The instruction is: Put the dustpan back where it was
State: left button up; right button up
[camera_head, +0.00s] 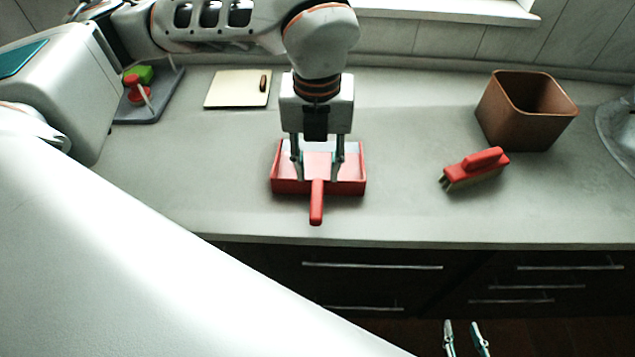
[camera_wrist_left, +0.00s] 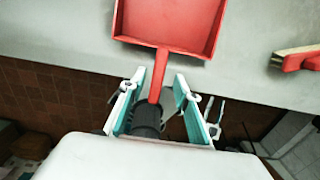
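The red dustpan (camera_head: 353,187) lies on the grey counter in the head view, its short handle (camera_head: 316,205) pointing toward the front edge. In the left wrist view, the dustpan (camera_wrist_left: 170,22) is at the top and its handle runs down between my fingers. My left gripper (camera_head: 318,165) points down over the dustpan with its two fingers spread apart. In the left wrist view, the left gripper (camera_wrist_left: 158,95) shows a gap on each side of the handle. My right gripper (camera_head: 464,338) shows only its two separated fingertips at the bottom edge, with nothing between them.
A red brush (camera_head: 478,168) lies to the right, in front of a brown square bin (camera_head: 528,115). A pale board (camera_head: 237,88) and a grey tray (camera_head: 150,108) with green and red items are at the back left. The counter between dustpan and brush is clear.

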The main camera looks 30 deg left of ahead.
pick_arm(q)
notch_tip(320, 180, up, 3)
jog(key=shift+r, duration=0.15)
jog(key=shift+s, duration=0.1)
dwell(0.5)
